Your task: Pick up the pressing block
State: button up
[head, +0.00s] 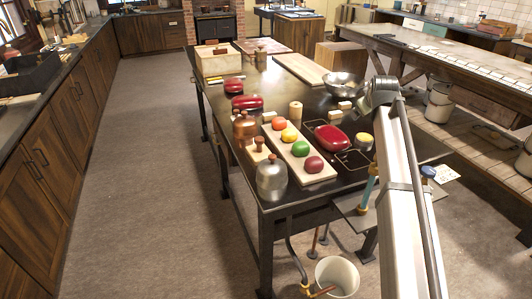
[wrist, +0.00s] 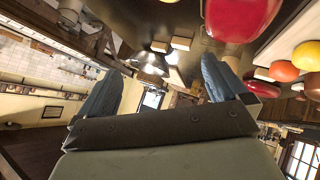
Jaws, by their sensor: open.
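My gripper (wrist: 165,80) shows in the wrist view with two blue-grey fingers spread wide and nothing between them. In the head view the arm stands at the right, and I cannot make out the fingers. A wooden block with a knob (head: 259,147) sits on the dark table, left of the pale board; it may be the pressing block, but I cannot be sure. Two small pale wooden blocks (head: 345,105) lie in front of the steel bowl (head: 342,85). The bowl also shows in the wrist view (wrist: 152,60), which looks tilted.
The dark table (head: 225,130) is crowded. A pale board (head: 300,158) holds several coloured balls. A red oval item (head: 332,139) lies beside it, and a lidded metal pot (head: 271,180) stands at the front edge. A wooden cylinder (head: 296,111) stands behind the board.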

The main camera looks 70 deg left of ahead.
jog(key=s+a+f+g+h, duration=0.1)
jog(key=s+a+g, duration=0.15)
jog(key=s, duration=0.65)
jog(key=s+a+g, duration=0.1)
jog(key=s+a, duration=0.2)
jog(key=s, duration=0.5)
jog(key=m+g+h, duration=0.1)
jog(key=g+h, duration=0.1)
jog(key=h, duration=0.1)
send_near(259, 145)
jog(key=x, duration=0.4)
jog(key=a+x, duration=0.1)
jog(key=x, duration=0.1)
jog(key=shift+w+a, duration=0.15)
jog(key=shift+w, duration=0.15)
jog(key=shift+x, duration=2.75)
jog(key=c, duration=1)
jog(key=shift+r, duration=0.1)
